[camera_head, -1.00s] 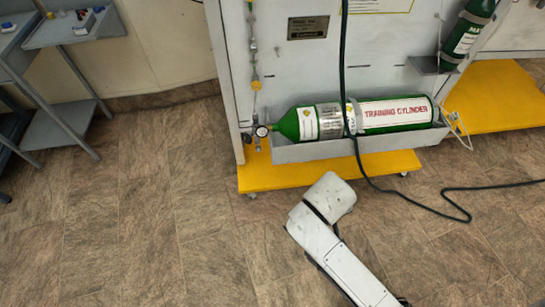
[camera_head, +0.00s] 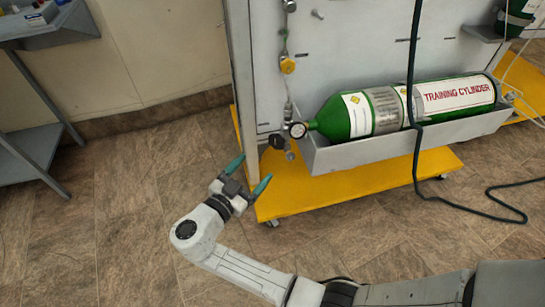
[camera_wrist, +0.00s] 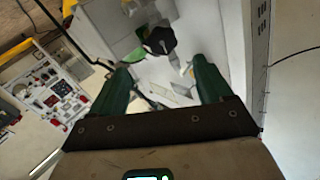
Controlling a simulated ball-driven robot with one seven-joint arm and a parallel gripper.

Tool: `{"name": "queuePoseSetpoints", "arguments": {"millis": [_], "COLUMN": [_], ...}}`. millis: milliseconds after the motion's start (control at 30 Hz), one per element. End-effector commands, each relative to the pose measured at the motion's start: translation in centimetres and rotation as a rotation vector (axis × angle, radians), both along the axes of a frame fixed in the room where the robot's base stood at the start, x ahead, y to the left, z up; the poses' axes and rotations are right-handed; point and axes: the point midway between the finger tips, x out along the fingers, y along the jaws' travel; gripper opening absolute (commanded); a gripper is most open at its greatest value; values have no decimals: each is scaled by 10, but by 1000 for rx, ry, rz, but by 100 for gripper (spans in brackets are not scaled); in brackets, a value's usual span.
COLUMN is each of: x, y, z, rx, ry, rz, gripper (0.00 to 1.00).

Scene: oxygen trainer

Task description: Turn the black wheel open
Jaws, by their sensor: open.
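The black wheel (camera_head: 277,141) sits on the valve fittings left of the green training cylinder's (camera_head: 365,112) neck, beside a round gauge (camera_head: 297,130). In the wrist view a dark knob-like shape, apparently the same black wheel (camera_wrist: 159,40), lies ahead between and beyond my fingertips. My gripper (camera_head: 249,172) is open and empty, with two green fingers pointing up and right. It is below and left of the wheel in the head view, apart from it. It also shows in the wrist view (camera_wrist: 160,70), with a clear gap between its fingers.
The cylinder lies in a grey trough (camera_head: 400,150) on a panel with a yellow base (camera_head: 360,190). The panel's upright edge (camera_head: 243,90) stands close to my gripper. A dark hose (camera_head: 415,80) hangs across the cylinder. A grey shelf stand (camera_head: 40,150) is at left; floor between is clear.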

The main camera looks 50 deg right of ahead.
Motion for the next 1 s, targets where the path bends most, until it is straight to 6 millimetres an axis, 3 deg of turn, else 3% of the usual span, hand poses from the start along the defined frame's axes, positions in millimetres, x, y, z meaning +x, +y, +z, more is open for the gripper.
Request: {"name": "queuePoseSetpoints", "arguments": {"millis": [167, 700, 1000], "x": [5, 16, 18], "y": [-7, -92, -104], "z": [0, -1, 0], "rx": [-21, -19, -18], "ry": [-30, -27, -27], "rz": [7, 5, 7], "gripper": [79, 79, 79]}}
